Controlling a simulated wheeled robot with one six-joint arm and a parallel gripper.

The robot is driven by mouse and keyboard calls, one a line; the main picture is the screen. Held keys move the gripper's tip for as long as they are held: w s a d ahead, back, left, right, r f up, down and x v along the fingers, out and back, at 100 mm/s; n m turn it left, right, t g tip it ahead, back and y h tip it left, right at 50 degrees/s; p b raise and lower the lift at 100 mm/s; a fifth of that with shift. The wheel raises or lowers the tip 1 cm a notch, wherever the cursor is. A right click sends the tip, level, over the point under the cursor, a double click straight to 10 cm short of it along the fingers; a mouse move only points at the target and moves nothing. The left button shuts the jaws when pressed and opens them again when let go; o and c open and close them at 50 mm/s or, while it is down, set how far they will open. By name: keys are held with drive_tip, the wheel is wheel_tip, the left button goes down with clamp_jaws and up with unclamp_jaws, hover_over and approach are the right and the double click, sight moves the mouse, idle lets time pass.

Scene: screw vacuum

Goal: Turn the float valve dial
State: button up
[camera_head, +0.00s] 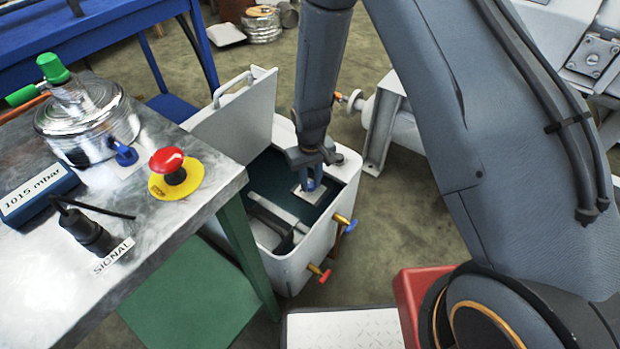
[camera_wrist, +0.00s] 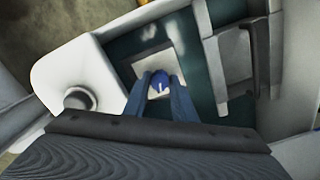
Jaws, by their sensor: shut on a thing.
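The float valve dial is a small blue knob (camera_wrist: 158,88) on a pale square plate (camera_wrist: 150,58), inside the open white box. In the head view the plate (camera_head: 325,193) shows just under my gripper. My gripper (camera_head: 309,182) reaches down into the box from above. In the wrist view its two blue-grey fingers (camera_wrist: 160,88) close in on the blue knob from both sides. It is shut on the knob. The fingers hide part of the knob, so its angle is hard to read.
The white box (camera_head: 345,172) has its lid (camera_head: 230,120) raised at the left. A metal table (camera_head: 190,225) with a steel pot (camera_head: 90,130) and red button (camera_head: 168,162) stands close on the left.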

sight(311, 184)
drive_tip(key=shift+w+r+m, duration=0.1)
drive_tip(key=shift+w+m, duration=0.1)
drive_tip(key=shift+m, duration=0.3)
drive_tip(key=o, duration=0.8)
drive_tip(key=shift+s, duration=0.1)
drive_tip(key=shift+c, duration=0.2)
drive_tip(key=shift+r+p, duration=0.85)
drive_tip(key=shift+r, duration=3.05)
